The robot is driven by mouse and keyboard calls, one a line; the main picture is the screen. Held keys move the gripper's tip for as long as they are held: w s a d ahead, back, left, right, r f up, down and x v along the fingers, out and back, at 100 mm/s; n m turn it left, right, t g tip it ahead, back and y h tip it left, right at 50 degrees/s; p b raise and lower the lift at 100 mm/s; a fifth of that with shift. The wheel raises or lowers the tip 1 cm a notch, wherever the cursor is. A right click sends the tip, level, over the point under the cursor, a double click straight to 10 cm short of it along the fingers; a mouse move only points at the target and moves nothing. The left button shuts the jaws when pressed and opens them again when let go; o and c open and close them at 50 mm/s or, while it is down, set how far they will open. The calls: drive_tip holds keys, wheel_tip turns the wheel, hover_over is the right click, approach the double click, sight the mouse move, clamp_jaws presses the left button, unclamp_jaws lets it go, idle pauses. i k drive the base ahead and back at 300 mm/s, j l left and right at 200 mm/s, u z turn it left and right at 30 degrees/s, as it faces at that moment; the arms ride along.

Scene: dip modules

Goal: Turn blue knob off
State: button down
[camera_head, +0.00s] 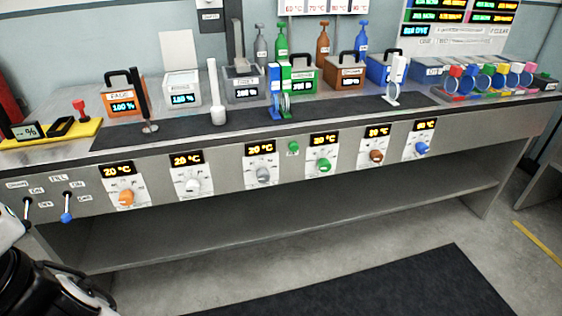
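The blue knob (422,148) is on the front panel of the long bench, the rightmost in a row of dial knobs. It sits on a white dial plate. A small display (425,126) above it shows a yellow temperature in °C; its first digit is too small to read surely. The knob's pointer direction is also too small to tell. White and black parts of my own body show at the lower left edge, far from the blue knob. My gripper's fingers are not in view.
An orange-brown knob (376,156) and a green knob (324,165) are left of the blue one. Labelled containers (124,98) and tools stand on the bench top (60,153). A dark mat (390,290) lies on the open floor in front.

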sight(422, 149)
drive_tip(key=i+l, duration=0.1)
drive_tip(key=l, duration=1.2)
drive_tip(key=i+l, duration=0.15)
drive_tip(key=l, duration=0.5)
drive_tip(key=i+l, duration=0.1)
drive_tip(key=l, duration=1.2)
drive_tip(key=i+l, duration=0.15)
drive_tip(key=l, duration=0.5)
drive_tip(key=i+j, duration=0.15)
drive_tip(key=i, duration=0.3)
